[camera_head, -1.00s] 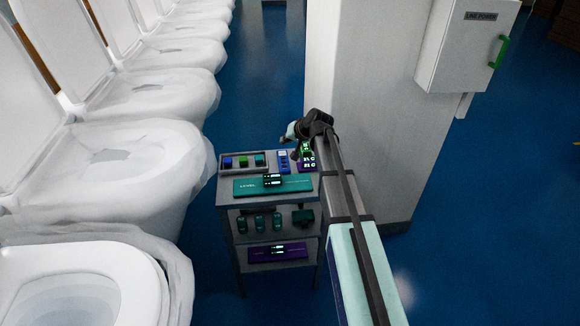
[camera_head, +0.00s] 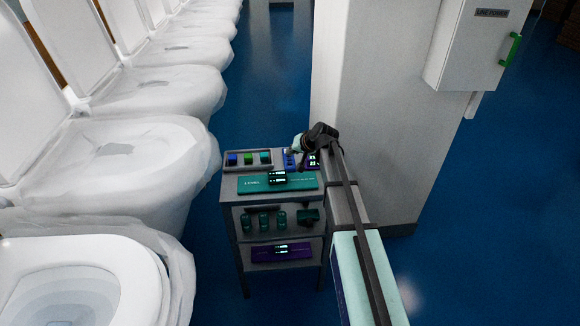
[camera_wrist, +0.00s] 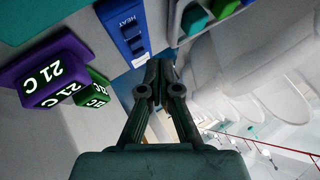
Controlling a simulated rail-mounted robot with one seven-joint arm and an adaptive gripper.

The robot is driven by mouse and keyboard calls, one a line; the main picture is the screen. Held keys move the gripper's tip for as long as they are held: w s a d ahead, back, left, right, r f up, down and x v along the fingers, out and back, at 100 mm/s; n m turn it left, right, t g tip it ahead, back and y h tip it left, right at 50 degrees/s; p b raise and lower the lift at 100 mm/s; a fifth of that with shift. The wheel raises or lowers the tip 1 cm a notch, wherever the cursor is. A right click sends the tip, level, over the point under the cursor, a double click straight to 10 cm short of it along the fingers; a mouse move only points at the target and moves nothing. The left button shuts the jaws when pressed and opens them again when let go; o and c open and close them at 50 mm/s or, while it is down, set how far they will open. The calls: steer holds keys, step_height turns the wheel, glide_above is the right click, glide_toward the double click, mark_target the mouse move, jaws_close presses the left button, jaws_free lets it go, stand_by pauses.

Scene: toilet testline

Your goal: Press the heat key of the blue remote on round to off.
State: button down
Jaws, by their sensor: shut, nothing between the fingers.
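The blue remote (camera_wrist: 124,30) lies on the trolley top. The wrist view shows its "HEAT" label and a few keys at its edge. In the head view the blue remote (camera_head: 289,160) is partly covered by my wrist. In the head view my gripper (camera_head: 293,151) is small and over the remote. A purple display (camera_wrist: 50,75) and a green display (camera_wrist: 96,92) both read 21 C.
A grey tray (camera_head: 248,168) with coloured blocks stands left of the remote. A teal level (camera_head: 250,183) lies in front. White toilets line the left side; a white column (camera_head: 375,130) stands behind, right. Lower shelves hold other tools.

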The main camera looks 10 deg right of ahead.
steer(key=shift+f+b, duration=0.5)
steer(key=shift+f, duration=0.7)
steer(key=shift+f, duration=0.1)
stand_by(0.4)
steer(key=shift+f+b, duration=0.35)
steer(key=shift+f+b, duration=0.35)
steer(key=shift+f, duration=0.05)
stand_by(0.8)
steer(key=shift+r, duration=0.1)
steer(key=shift+r+p, duration=0.35)
steer(key=shift+r, duration=0.4)
steer(key=shift+r+p, duration=1.1)
steer(key=shift+r, duration=1.45)
